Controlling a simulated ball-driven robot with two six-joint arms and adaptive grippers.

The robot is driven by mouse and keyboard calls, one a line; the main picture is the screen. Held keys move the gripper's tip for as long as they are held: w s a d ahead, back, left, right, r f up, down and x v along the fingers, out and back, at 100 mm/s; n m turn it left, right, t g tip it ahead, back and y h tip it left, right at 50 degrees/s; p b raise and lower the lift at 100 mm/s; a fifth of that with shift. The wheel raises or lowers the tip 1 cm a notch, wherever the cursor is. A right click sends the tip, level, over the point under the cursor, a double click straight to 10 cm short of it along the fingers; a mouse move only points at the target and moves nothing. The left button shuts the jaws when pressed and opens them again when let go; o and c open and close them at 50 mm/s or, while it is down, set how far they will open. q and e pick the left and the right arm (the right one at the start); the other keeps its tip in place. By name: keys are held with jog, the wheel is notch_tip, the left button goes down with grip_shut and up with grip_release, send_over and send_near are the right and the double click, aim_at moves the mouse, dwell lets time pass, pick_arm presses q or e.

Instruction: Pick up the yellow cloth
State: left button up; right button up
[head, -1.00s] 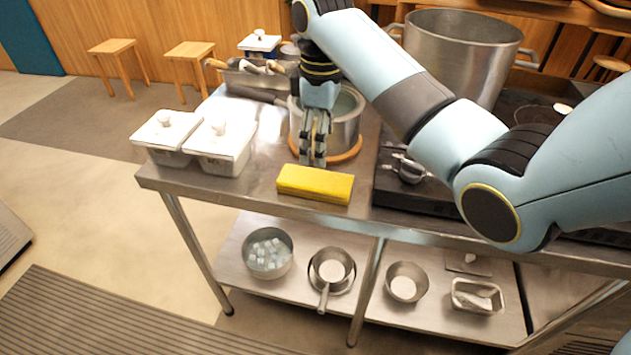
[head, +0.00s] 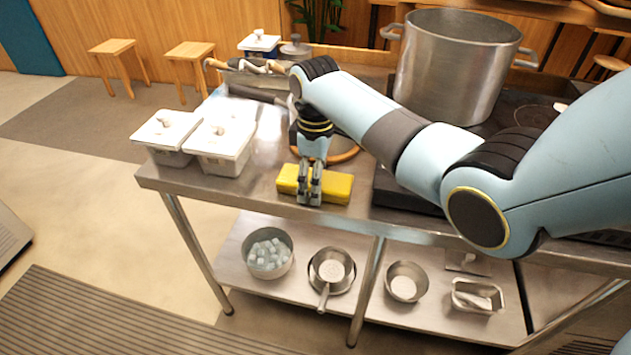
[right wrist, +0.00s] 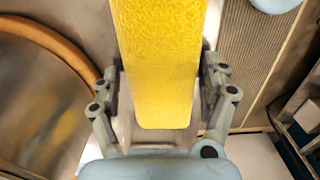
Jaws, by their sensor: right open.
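The yellow cloth (head: 337,187) is a folded block lying flat at the front edge of the steel table. In the right wrist view the cloth (right wrist: 160,65) lies lengthwise between the two fingers. My right gripper (head: 309,197) points down over the middle of the cloth and hides part of it. In the right wrist view my right gripper (right wrist: 160,85) is open, with one finger on each side of the cloth and a small gap beside each finger. My left gripper is not in view.
A steel pot on an orange ring (head: 347,153) stands just behind my right gripper, mostly hidden by my arm. White lidded containers (head: 222,149) are at the left. A large pot (head: 452,70) stands back right. Bowls sit on the lower shelf (head: 362,311).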

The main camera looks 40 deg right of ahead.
jog(key=c, duration=1.1)
jog(key=shift+o, duration=0.2)
jog(key=shift+r, duration=0.1)
jog(key=r, duration=0.4)
jog(key=shift+s+r, duration=0.2)
jog(key=shift+s, duration=0.05)
jog(key=s+d+r, duration=0.1)
jog(key=s+r, duration=0.5)
jog(key=s, duration=0.5)
jog(key=shift+d+r+p, duration=0.25)
jog(key=shift+d+p, duration=0.1)
jog(key=shift+p, duration=0.1)
jog(key=o, duration=0.8)
jog(key=shift+c, duration=0.2)
jog(key=c, duration=0.8)
